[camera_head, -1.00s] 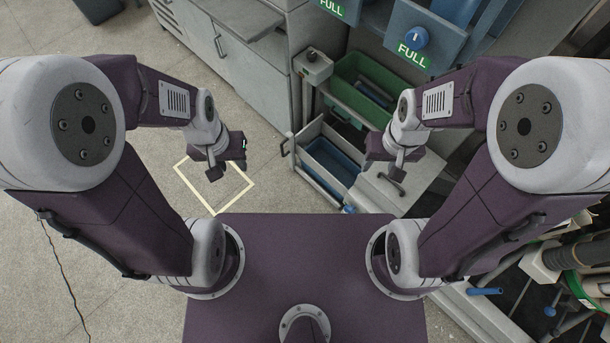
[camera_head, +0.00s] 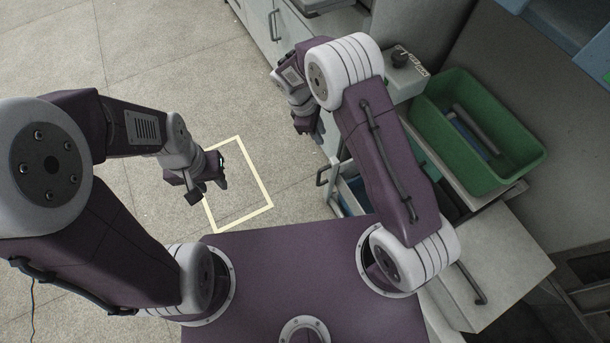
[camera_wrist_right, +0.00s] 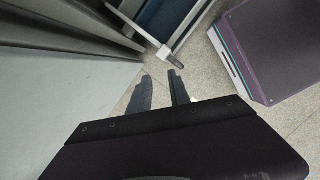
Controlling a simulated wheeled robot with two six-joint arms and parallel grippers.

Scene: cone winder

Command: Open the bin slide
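The bin slide appears to be the low pale drawer (camera_head: 335,178) holding a blue bin. It stands out from the cabinet, but my right arm hides most of it in the head view. Its dark handle (camera_head: 321,175) faces left. In the right wrist view the drawer's front edge (camera_wrist_right: 137,25), blue inside and handle (camera_wrist_right: 173,59) show at the top. My right gripper (camera_head: 306,127) is over the floor beside the cabinet. Its fingers (camera_wrist_right: 160,92) are apart and empty, short of the handle. My left gripper (camera_head: 208,184) looks open and empty above the floor marking.
A green bin (camera_head: 480,130) sits on the shelf right of my right arm. A grey cabinet (camera_head: 275,25) with a handle stands at the top. A pale unit (camera_head: 500,265) with a dark handle is at the right. The floor on the left is clear, with a yellow square outline (camera_head: 262,180).

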